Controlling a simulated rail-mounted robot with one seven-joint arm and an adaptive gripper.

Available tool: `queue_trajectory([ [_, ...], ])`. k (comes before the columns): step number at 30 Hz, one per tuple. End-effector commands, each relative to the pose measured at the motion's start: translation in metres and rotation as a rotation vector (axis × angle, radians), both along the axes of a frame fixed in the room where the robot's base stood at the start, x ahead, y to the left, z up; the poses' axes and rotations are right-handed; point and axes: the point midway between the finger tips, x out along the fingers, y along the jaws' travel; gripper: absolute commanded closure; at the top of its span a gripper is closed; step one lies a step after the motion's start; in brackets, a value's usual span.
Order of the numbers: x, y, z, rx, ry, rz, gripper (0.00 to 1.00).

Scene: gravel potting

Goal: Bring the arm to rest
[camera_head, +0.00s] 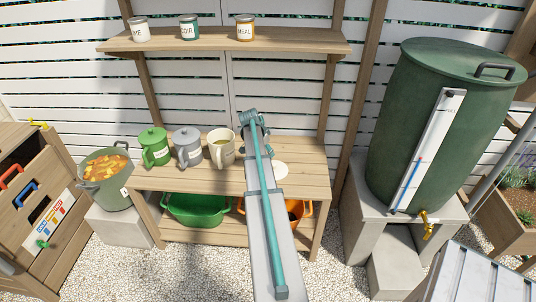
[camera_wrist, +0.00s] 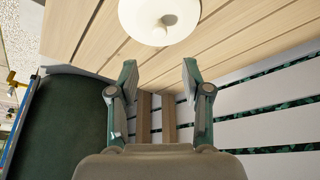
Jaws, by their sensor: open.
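My gripper (camera_wrist: 158,75) shows in the wrist view with its two teal fingers spread wide and nothing between them. A round white lid with a knob (camera_wrist: 160,18) lies on the wooden potting bench (camera_wrist: 105,45), beyond the fingertips and apart from them. In the head view my arm stretches over the bench (camera_head: 313,178), and its links partly cover the white lid (camera_head: 281,170). My gripper cannot be made out there. A cream lidless jug (camera_head: 221,149) stands on the bench to the left of my arm.
A green lidded jug (camera_head: 154,148) and a grey lidded jug (camera_head: 187,146) stand left of the cream one. A shelf (camera_head: 215,48) with three tins is above. A large green barrel (camera_head: 420,120) stands at right, also in the wrist view (camera_wrist: 60,125). An orange tub (camera_head: 294,213) is below.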

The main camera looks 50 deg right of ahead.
Motion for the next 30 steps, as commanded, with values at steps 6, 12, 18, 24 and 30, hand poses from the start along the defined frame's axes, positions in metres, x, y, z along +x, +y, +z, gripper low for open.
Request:
queue_trajectory([
  [6, 0.0, 0.0, 0.0, 0.0, 0.0, 0.0, 0.51],
  [12, 0.0, 0.0, 0.0, 0.0, 0.002, 0.005, 0.51],
  [18, 0.001, 0.004, -0.001, 0.018, 0.044, 0.143, 0.51],
  [24, -0.023, 0.071, -0.047, 0.119, 0.122, 0.44, 0.51],
  [30, -0.036, 0.169, -0.116, 0.24, 0.194, 0.7, 0.51],
])
